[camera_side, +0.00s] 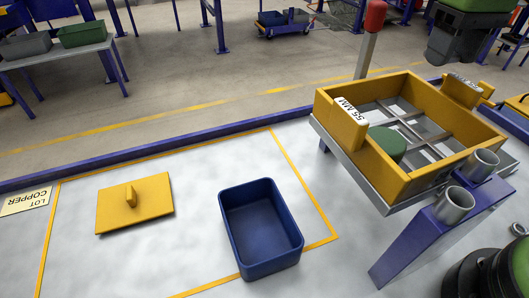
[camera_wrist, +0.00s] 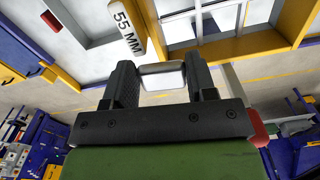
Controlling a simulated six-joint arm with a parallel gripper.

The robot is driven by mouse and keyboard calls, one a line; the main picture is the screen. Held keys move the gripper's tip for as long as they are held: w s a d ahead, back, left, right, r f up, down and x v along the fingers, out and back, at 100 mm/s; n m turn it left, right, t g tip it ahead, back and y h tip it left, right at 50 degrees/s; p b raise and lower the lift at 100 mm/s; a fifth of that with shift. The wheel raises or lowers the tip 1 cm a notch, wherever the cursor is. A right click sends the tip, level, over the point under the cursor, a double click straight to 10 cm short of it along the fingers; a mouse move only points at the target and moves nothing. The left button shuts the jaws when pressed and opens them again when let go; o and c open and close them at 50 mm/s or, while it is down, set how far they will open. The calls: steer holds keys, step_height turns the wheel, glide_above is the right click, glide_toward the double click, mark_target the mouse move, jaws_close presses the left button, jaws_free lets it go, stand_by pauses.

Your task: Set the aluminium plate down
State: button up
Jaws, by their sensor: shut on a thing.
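My gripper (camera_wrist: 161,68) shows in the wrist view with two dark fingers. It is shut on the aluminium plate (camera_wrist: 163,77), a pale silver piece spanning the gap between the fingers. Only part of the plate shows, and it appears clear of any surface. In the wrist view, the yellow frame with a 55 MM label (camera_wrist: 127,24) lies beyond the fingers at the top. I cannot make out the plate in the side view.
The side view shows a blue bin (camera_side: 238,240), a yellow lid with a handle (camera_side: 150,210) and a LOT COPPER label (camera_side: 25,201). The yellow sieve box (camera_side: 440,178) stands at right, with a green piece (camera_side: 387,146) inside. White table between lid and bin is clear.

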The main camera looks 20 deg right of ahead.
steer(key=w+a+r+m, duration=0.1)
steer(key=a+m, duration=0.3)
steer(key=a, duration=0.8)
steer(key=n, duration=0.5)
glide_above(262, 242)
step_height(262, 242, down, 20)
steer(key=shift+f, duration=2.6)
